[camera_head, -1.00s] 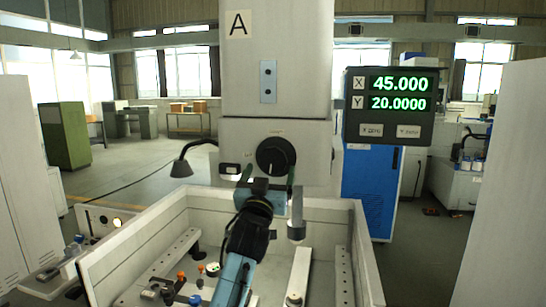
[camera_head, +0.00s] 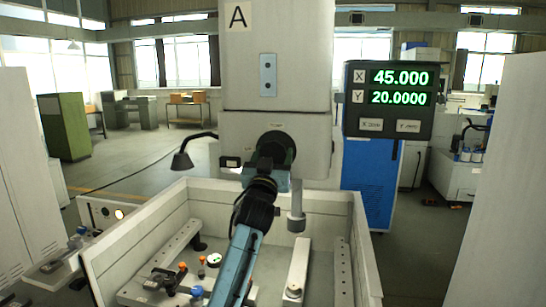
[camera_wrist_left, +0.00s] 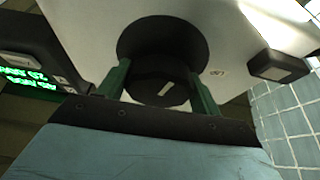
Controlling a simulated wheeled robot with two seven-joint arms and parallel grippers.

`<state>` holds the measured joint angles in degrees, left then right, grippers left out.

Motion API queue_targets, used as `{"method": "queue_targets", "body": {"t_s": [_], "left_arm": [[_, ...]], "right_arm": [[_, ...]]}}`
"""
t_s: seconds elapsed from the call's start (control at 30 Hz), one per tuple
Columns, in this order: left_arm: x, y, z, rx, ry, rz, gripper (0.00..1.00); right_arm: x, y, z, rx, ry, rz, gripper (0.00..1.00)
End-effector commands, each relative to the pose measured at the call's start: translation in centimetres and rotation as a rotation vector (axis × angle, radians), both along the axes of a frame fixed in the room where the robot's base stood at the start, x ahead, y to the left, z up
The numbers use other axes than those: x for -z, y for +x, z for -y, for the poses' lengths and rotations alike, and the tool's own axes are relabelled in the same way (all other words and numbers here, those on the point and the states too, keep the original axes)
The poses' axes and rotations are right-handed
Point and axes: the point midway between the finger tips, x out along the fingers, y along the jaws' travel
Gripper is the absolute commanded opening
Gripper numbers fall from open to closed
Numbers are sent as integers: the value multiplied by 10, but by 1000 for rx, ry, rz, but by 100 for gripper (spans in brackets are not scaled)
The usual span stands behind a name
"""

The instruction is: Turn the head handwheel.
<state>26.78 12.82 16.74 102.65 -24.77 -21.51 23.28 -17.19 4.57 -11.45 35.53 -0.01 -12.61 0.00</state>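The head handwheel (camera_head: 281,138) is a round black knob on the front of the pale machine head. In the left wrist view the handwheel (camera_wrist_left: 153,90) shows a short pale mark on its face. My left gripper (camera_head: 274,161) is at the handwheel and covers its lower part in the head view. In the left wrist view its two green fingers (camera_wrist_left: 160,84) stand spread on either side of the knob. They look open around it, and firm contact cannot be made out. My right gripper is not in view.
A black lamp (camera_head: 183,160) on a bent arm is at left. A vertical grey nozzle (camera_head: 297,212) hangs below the head, over the open tank (camera_head: 150,226) with clamp bars and small parts.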

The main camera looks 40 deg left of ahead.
Motion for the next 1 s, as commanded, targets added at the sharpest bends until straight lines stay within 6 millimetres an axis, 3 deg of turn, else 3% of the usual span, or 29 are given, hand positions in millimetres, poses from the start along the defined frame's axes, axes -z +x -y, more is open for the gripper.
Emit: {"method": "queue_targets", "body": {"t_s": [0.47,1.0], "left_arm": [[0,0,0,0,81,-44,42],[-1,-1,-2,0,494,-271,42]], "right_arm": [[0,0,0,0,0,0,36],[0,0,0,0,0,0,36]]}}
